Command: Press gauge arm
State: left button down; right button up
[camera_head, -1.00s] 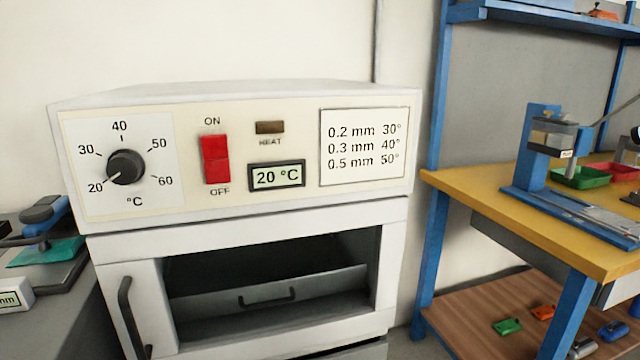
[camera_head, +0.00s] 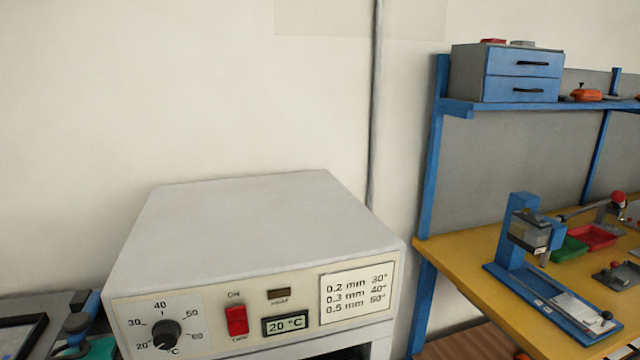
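At the lower left edge stands a small device with a blue and dark grey arm (camera_head: 77,328), looking like a gauge arm. It sits over a teal sheet (camera_head: 101,349), only partly in the frame. Whether the arm touches the sheet cannot be told. Neither of my grippers is in view.
A white oven (camera_head: 255,225) stands in the middle, its dial (camera_head: 166,334) near 20, red switch (camera_head: 236,320) and display (camera_head: 285,325) reading 20 °C. At right, a yellow bench (camera_head: 455,262) holds a blue press (camera_head: 520,240), a green tray (camera_head: 570,249) and a red tray (camera_head: 597,236).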

aim_at(77, 325)
jog(key=u, duration=1.55)
